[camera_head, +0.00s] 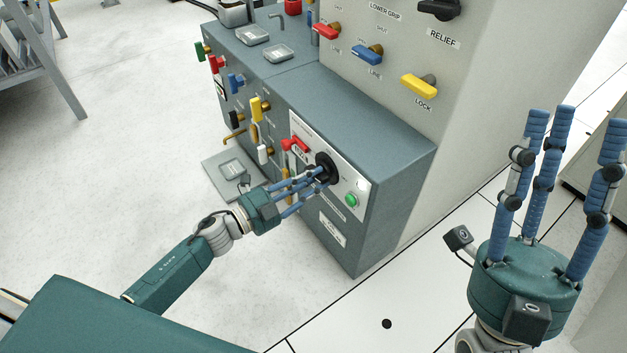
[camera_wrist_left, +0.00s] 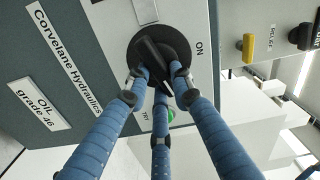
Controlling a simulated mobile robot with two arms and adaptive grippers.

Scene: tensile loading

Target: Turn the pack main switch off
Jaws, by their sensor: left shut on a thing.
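The pack main switch, a black rotary knob (camera_head: 325,168) on a round black disc, sits on the white panel (camera_head: 362,188) of the grey-green cabinet. It also shows in the left wrist view (camera_wrist_left: 150,50), with an ON label to the right and a partly hidden label below. My left gripper (camera_head: 322,178) has its blue fingers closed around the knob's black handle; the wrist view shows the fingertips (camera_wrist_left: 160,82) touching its lower end. The fingers partly cover the knob. My right gripper (camera_head: 572,120) is open and empty at the right, its fingers pointing up.
A green button (camera_head: 351,200) sits just below right of the knob. Red, blue and yellow (camera_head: 419,86) handles stick out of the tall panel above. Open floor lies in front.

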